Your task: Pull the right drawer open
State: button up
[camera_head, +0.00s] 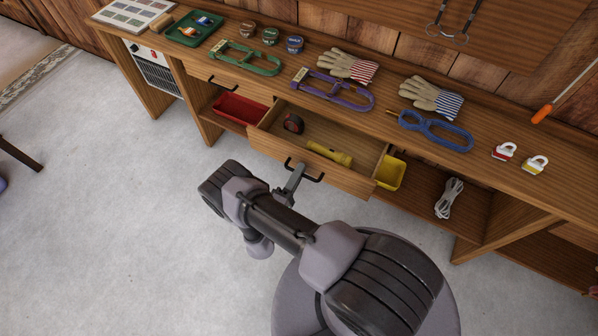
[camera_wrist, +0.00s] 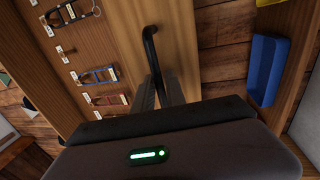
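The right drawer (camera_head: 350,182) stands pulled well out from under the workbench. A black tape measure and a yellow flashlight (camera_head: 330,153) lie inside it. Its black bar handle (camera_head: 316,180) is on the front face; the handle also shows in the wrist view (camera_wrist: 149,42). My gripper (camera_head: 294,172) is at the handle, in front of the drawer. In the wrist view its two grey fingers (camera_wrist: 159,82) lie on either side of the handle bar and appear shut on it. The fingertips' contact is partly hidden.
A closed drawer with a black handle (camera_head: 224,86) is to the left. A red bin (camera_head: 240,110) and a yellow bin (camera_head: 390,172) sit on the lower shelf beside the open drawer. Gloves, locks and tools lie on the workbench top (camera_head: 390,92).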

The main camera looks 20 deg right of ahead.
jog(key=shift+a, duration=0.1)
jog(key=v, duration=1.7)
jog(key=shift+s+p, duration=0.2)
jog(key=shift+p, duration=0.25)
